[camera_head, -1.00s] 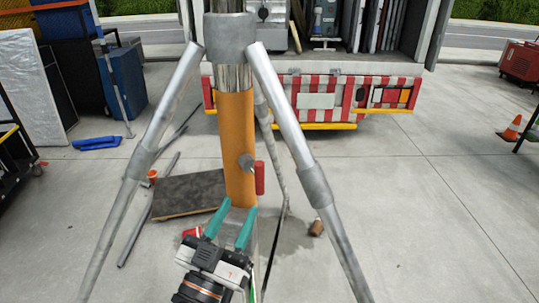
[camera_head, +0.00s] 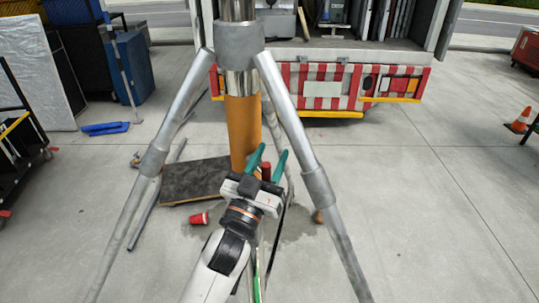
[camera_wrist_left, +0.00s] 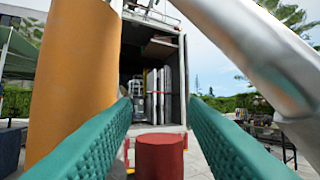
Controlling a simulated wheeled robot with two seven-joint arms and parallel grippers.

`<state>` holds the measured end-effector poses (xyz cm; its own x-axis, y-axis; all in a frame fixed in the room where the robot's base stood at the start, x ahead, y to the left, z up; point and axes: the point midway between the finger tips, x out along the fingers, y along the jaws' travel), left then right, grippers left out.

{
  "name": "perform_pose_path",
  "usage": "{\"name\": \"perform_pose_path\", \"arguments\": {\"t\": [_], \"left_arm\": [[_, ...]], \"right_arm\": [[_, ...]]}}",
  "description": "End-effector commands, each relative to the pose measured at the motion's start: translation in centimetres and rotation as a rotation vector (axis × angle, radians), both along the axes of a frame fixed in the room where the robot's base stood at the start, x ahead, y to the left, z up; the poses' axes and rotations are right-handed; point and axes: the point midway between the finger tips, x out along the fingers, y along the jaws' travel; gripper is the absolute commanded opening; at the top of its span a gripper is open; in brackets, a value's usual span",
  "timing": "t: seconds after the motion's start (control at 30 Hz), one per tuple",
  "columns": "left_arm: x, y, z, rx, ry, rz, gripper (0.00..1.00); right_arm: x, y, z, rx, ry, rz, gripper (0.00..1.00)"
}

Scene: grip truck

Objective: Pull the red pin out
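The red pin (camera_head: 266,171) sticks out at the side of the orange tube (camera_head: 241,130), which hangs in the centre of a grey metal tripod. My left gripper (camera_head: 268,160) is open, with its green fingers raised on either side of the pin in the head view. In the left wrist view the red pin (camera_wrist_left: 160,157) shows low between the two spread fingers, with gaps on both sides. The orange tube (camera_wrist_left: 72,75) fills the left of that view, beside the left finger. The pin's far side is hidden. My right gripper is not in view.
Tripod legs (camera_head: 312,180) slope down on both sides of my left arm. A dark board (camera_head: 195,182) and a red cup (camera_head: 200,218) lie on the concrete. A truck (camera_head: 320,90) stands behind, with an orange cone (camera_head: 522,119) at the right.

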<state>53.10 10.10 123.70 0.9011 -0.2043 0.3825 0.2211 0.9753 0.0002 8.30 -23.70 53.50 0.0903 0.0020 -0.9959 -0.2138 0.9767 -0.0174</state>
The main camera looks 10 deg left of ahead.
Motion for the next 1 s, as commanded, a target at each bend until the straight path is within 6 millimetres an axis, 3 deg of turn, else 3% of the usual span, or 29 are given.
{"name": "perform_pose_path", "arguments": {"t": [0.17,0.43,0.67,1.0], "left_arm": [[0.0,0.0,0.0,0.000,0.000,0.000,0.40],[0.0,0.0,0.0,0.000,0.000,0.000,0.00],[-0.3,-0.2,-0.1,-0.001,0.001,-0.002,0.00],[-3.9,-3.1,-0.2,-0.003,0.003,-0.002,0.00]], "right_arm": [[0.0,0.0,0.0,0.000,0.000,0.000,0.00],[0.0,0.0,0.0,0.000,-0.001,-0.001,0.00],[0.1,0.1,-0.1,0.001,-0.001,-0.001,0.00],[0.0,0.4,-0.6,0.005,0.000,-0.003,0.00]]}}
